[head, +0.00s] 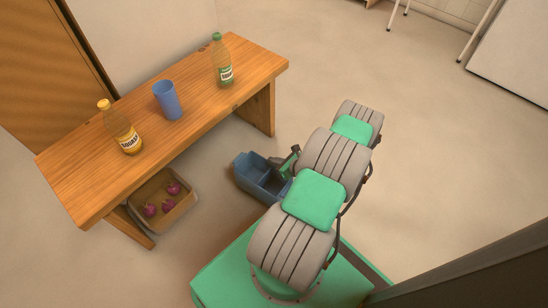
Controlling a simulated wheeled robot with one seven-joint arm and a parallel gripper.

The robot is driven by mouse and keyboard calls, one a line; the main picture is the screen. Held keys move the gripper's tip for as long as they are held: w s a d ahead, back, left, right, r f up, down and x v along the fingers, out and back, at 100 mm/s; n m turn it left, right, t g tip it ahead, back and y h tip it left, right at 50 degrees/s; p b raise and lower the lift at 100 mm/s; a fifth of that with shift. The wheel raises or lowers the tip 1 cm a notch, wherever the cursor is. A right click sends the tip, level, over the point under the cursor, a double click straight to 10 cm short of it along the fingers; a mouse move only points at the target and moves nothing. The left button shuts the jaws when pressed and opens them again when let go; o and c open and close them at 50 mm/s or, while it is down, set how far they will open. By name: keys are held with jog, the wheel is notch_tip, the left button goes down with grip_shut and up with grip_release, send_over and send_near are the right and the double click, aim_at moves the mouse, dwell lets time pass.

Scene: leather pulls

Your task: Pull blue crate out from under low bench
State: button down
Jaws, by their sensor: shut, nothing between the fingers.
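The blue crate (251,184) stands on the floor in front of the low bench, clear of the bench top in the head view. It is upright and open at the top, and its inside looks empty. My arm hides its right side. The low wooden bench (190,108) stands at the left. My gripper (285,172) is at the crate's right side, partly hidden by my arm, and is shut with nothing in it. I cannot tell whether it touches the crate. No leather pull can be made out.
A tan box (180,212) with several purplish round items sits partly under the bench's near end. On the bench stand a yellow bottle (122,130), a blue cup (167,101) and a green bottle (222,65). The floor behind and right of my arm is open.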

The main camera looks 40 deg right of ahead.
jog(key=shift+s+a+f, duration=0.25)
jog(key=shift+s+f, duration=0.05)
jog(key=shift+f, duration=0.25)
jog(key=shift+w+r+p, duration=0.1)
jog(key=shift+r+p, duration=0.25)
jog(key=shift+r, duration=0.4)
